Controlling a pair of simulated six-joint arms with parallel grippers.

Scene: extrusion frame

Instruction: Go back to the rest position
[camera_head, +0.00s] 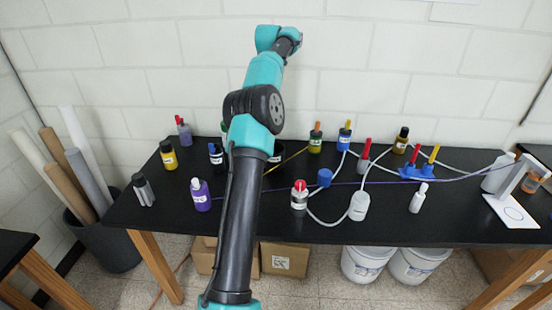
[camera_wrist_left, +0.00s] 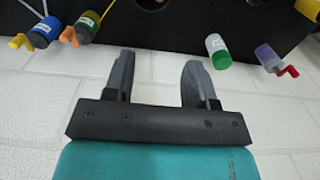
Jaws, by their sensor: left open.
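My left arm reaches up across the middle of the head view, over the black table (camera_head: 330,215). Its end, with my left gripper (camera_head: 293,38), is high in front of the white brick wall; the fingers are hard to make out there. In the left wrist view the left gripper (camera_wrist_left: 157,65) has its two dark fingers wide apart with nothing between them, only wall. My right gripper is in neither view.
Bottles stand on the table, including a yellow one (camera_head: 169,157), a purple one (camera_head: 201,198) and a red-capped one (camera_head: 299,200). Cables run to a blue block (camera_head: 415,172). A white stand (camera_head: 512,205) is at the right. Rolls lean in a dark bin (camera_head: 105,245) at left.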

